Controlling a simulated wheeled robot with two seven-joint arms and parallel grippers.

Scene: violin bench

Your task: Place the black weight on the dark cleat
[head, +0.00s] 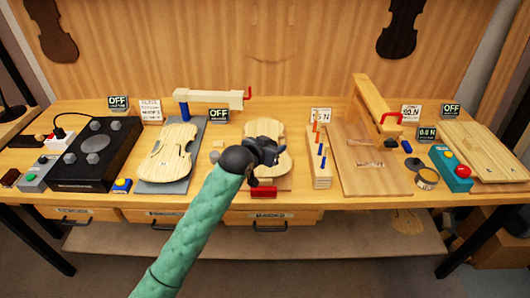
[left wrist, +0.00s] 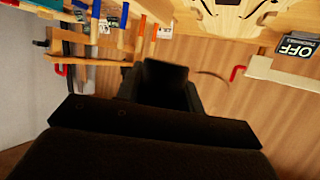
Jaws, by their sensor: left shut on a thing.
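My left gripper (head: 268,152) is over the middle violin plate (head: 284,166), on an arm that comes up from the bottom of the head view. In the left wrist view the left gripper (left wrist: 163,92) is shut on a black block, which looks like the black weight (left wrist: 165,72). In the head view the black weight cannot be told apart from the dark gripper. I cannot make out the dark cleat; the gripper covers much of the middle plate. My right gripper is not in view.
A left violin plate (head: 167,152) lies on a grey board. A wooden block with pegs (head: 319,160) and a board with light strips (head: 362,150) stand to the right. A red block (head: 263,192) lies at the front edge. A black machine (head: 95,155) stands left.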

